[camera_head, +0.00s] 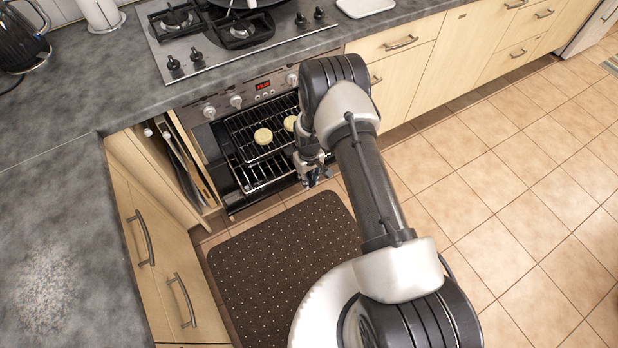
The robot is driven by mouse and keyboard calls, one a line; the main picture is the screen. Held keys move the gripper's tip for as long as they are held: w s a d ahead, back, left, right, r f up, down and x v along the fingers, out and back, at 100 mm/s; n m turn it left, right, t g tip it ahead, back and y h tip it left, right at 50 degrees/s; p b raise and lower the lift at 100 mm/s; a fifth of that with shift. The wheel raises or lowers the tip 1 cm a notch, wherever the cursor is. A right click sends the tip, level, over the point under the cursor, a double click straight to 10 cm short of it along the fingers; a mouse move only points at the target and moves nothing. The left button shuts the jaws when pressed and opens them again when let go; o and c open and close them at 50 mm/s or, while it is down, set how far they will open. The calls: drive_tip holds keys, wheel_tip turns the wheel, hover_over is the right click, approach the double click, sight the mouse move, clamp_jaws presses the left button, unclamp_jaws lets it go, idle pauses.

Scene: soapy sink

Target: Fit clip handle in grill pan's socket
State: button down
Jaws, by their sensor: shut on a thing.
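The grill pan (236,184) is dark with a wire rack on top. It sits low in the open oven below the hob, its front edge toward the room. Two round pale pieces of food (263,136) lie on the rack, the right one partly behind my arm. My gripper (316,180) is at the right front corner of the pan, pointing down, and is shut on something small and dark. This appears to be the clip handle, mostly hidden by the fingers. I cannot make out the pan's socket, nor whether handle and pan touch.
A pull-out cupboard (180,165) stands open left of the oven, holding flat trays. A dark dotted mat (275,255) lies on the tiled floor in front. The worktop (75,110) is at left, with a kettle (22,40) at its back. The floor at right is clear.

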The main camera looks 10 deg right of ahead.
drive_tip(key=shift+w, duration=0.2)
idle(0.4)
drive_tip(key=c, duration=1.4)
unclamp_jaws()
drive_tip(key=shift+o, duration=0.2)
wheel_tip(320, 180, up, 12)
